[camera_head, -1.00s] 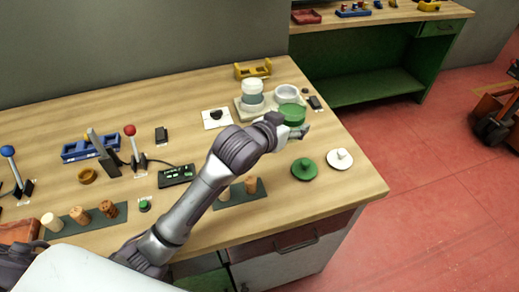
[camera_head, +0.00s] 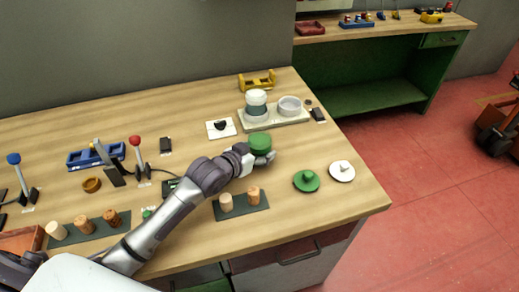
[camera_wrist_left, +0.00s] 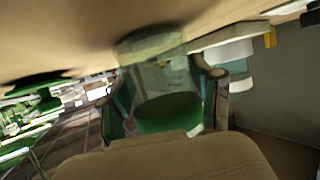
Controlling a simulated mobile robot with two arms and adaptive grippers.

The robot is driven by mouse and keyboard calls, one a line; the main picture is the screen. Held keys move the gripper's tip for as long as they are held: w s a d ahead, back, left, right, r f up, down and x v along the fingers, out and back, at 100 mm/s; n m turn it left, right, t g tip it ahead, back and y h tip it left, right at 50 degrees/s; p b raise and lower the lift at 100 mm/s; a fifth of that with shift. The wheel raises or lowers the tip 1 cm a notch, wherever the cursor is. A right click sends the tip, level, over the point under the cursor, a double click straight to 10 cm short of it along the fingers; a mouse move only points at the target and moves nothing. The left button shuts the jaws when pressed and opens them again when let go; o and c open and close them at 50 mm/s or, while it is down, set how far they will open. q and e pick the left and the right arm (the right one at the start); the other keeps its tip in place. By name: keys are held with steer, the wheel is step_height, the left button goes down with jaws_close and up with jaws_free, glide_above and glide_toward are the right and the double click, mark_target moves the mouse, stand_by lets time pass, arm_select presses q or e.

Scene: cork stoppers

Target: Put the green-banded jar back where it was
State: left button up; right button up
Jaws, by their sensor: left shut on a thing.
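My left gripper (camera_head: 258,158) is shut on the green-banded jar (camera_head: 260,141), whose round green top shows above the fingers. In the left wrist view the jar (camera_wrist_left: 165,88) is see-through with a green end and sits between the fingers. The fingers hide much of its side. It is over the bench, in front of a pale tray (camera_head: 273,120) and apart from it; I cannot tell whether it touches the bench. A white jar with a dark teal band (camera_head: 256,103) and a whitish round dish (camera_head: 290,106) stand on the tray. My right gripper is not in view.
A green lid (camera_head: 306,181) and a white lid (camera_head: 342,171) lie at the right. Cork stoppers stand on a dark mat (camera_head: 241,205) in front of the gripper. A white card (camera_head: 221,128) lies left of the tray. A yellow holder (camera_head: 257,80) stands behind.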

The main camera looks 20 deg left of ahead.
arm_select(q)
steer(key=o, duration=1.3)
steer(key=shift+f, duration=0.1)
steer(key=shift+o, duration=0.6)
steer(key=v, duration=1.2)
steer(key=shift+b, duration=0.3)
steer(key=shift+r, duration=0.2)
